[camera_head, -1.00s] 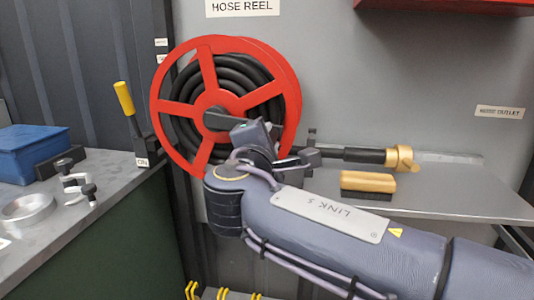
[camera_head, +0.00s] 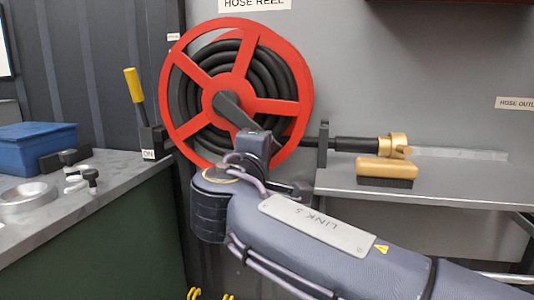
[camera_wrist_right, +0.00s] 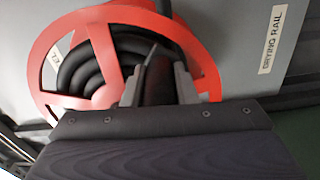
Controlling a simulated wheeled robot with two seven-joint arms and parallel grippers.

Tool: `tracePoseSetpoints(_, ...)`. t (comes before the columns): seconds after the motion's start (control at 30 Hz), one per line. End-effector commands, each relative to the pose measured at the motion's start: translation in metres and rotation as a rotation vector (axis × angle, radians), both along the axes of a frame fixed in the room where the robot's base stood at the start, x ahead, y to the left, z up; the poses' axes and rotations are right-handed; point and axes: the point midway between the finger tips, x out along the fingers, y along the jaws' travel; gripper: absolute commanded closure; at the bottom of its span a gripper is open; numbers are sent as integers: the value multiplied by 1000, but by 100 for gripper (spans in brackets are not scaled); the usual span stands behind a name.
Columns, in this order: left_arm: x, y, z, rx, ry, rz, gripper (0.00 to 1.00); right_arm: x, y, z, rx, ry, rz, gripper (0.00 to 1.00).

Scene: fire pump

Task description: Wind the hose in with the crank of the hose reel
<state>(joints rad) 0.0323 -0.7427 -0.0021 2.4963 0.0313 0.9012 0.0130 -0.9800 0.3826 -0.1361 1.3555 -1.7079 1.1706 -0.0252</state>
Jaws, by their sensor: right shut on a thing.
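The red hose reel (camera_head: 280,106) stands upright against the grey wall, with black hose (camera_head: 283,75) coiled inside it. Its dark crank (camera_head: 232,110) runs from the hub down to the right. My right gripper (camera_head: 262,155) is at the outer end of the crank, at the reel's lower right; my arm partly hides it. In the right wrist view, my right gripper's fingers (camera_wrist_right: 158,88) are on both sides of the dark crank handle (camera_wrist_right: 158,78), shut on it. The hose end with its brass nozzle (camera_head: 393,146) lies level, right of the reel. My left gripper is out of view.
A grey shelf (camera_head: 450,190) on the right carries a wooden brush (camera_head: 387,169). On the left, a bench (camera_head: 110,185) holds a blue box (camera_head: 35,147), a metal ring (camera_head: 25,197) and small fittings. A yellow-handled lever (camera_head: 134,88) stands by an ON label, close left of the reel.

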Motion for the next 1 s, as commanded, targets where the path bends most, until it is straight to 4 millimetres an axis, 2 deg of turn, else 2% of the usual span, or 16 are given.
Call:
tracePoseSetpoints(0.37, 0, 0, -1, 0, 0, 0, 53, 0, 3, -3, -7, 5, 4, 100)
tracePoseSetpoints(0.4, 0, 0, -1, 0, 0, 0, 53, 1, 3, -3, -7, 5, 4, 72)
tracePoseSetpoints(0.57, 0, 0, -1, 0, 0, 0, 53, 0, 2, -3, -6, 4, 4, 53)
tracePoseSetpoints(0.83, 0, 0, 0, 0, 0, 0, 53, -1, 2, -1, -4, 2, 3, 53)
tracePoseSetpoints(1.0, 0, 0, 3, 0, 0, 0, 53, -19, 8, 0, -5, 2, 6, 53)
